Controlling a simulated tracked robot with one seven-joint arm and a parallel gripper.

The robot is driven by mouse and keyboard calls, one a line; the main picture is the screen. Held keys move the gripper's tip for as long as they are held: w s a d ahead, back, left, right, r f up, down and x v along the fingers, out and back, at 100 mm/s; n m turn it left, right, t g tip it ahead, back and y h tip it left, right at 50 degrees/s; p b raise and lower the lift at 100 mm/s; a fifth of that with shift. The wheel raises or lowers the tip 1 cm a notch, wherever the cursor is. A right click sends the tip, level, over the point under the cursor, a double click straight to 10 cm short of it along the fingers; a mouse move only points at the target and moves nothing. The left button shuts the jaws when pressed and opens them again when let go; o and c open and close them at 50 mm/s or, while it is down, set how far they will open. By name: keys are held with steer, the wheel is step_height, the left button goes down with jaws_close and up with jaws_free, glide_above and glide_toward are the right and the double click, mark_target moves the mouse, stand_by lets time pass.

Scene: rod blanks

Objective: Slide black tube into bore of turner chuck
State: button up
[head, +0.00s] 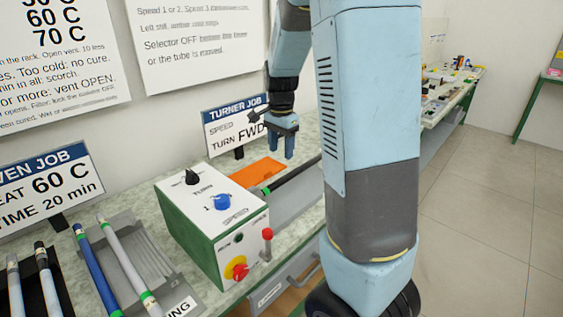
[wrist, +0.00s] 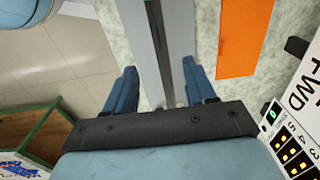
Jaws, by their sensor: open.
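The black tube (head: 294,176) lies along a grey bed (head: 298,200) beside the turner box (head: 212,225), with a green band near its box end. Whether that end is inside the chuck bore is hidden behind the box. In the wrist view the black tube (wrist: 161,50) runs lengthwise between my fingers, over the grey strip. My gripper (head: 281,155) is open and points down above the tube, a short way from the box. In the wrist view its two fingers (wrist: 160,88) stand apart, one on each side of the tube, with no contact visible.
An orange plate (head: 262,172) lies behind the tube. The box carries a black knob, a blue knob, a red-yellow button (head: 236,268) and a red-topped lever (head: 267,240). Blue and grey tubes (head: 92,265) rest in racks at left. A TURNER JOB sign (head: 236,122) stands behind.

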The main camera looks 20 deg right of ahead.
steer(key=shift+r, duration=1.5)
steer(key=s+a+r+n+t, duration=0.2)
steer(key=s+r+n, duration=0.1)
steer(key=s, duration=0.5)
steer(key=s+a+r+n+t, duration=0.1)
steer(key=s+a+r+n, duration=0.2)
steer(key=s+n, duration=0.3)
steer(key=s+a+r+n+t, duration=0.2)
steer(key=s+r+n, duration=0.2)
steer(key=s, duration=0.6)
steer(key=shift+a+r+n+t, duration=0.25)
steer(key=shift+r+n+t, duration=0.05)
steer(key=shift+r, duration=0.4)
steer(key=shift+s, duration=0.1)
